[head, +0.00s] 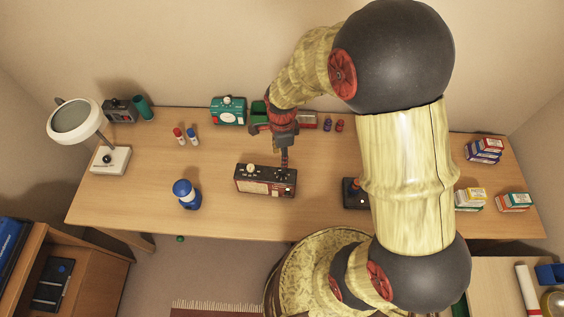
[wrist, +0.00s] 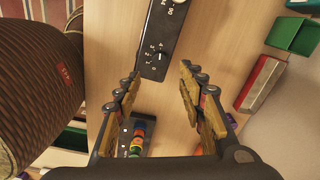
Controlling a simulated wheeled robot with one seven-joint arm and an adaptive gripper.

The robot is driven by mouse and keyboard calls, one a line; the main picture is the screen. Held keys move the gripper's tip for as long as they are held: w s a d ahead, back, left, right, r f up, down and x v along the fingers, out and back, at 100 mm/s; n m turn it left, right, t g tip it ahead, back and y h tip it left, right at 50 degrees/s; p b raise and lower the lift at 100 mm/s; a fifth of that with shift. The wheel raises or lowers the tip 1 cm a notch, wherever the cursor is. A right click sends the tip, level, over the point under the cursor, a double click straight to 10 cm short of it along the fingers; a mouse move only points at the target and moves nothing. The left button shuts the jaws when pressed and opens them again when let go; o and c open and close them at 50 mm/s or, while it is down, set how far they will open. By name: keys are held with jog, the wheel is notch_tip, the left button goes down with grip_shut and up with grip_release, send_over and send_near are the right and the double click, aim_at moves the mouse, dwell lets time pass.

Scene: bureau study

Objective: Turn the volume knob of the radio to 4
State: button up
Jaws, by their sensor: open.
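The radio (head: 265,181) is a dark box with a red-and-cream front, standing at the middle of the desk. A pale round knob stands on its top, left of centre. In the wrist view the radio's black top (wrist: 157,35) shows small white numbers from 0 upward around the dark volume knob (wrist: 159,56) near its end. A pale line marks the knob, but I cannot tell exactly which number it points to. My gripper (wrist: 162,72) is open and empty, its fingers either side of the radio's numbered end. In the head view my gripper (head: 285,160) hangs over the radio's right end.
Bare desk surrounds the radio.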

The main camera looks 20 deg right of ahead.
jog(key=shift+r, duration=1.4)
jog(key=s+r+n+t+b, duration=0.5)
jog(key=s+r+n+b, duration=0.2)
jog(key=s+r+n, duration=0.8)
notch_tip(320, 180, up, 3)
jog(key=n, duration=0.4)
jog(key=shift+s+r+n+t+b, duration=0.2)
jog(key=shift+s+n+t+b, duration=0.1)
jog(key=shift+n, duration=0.1)
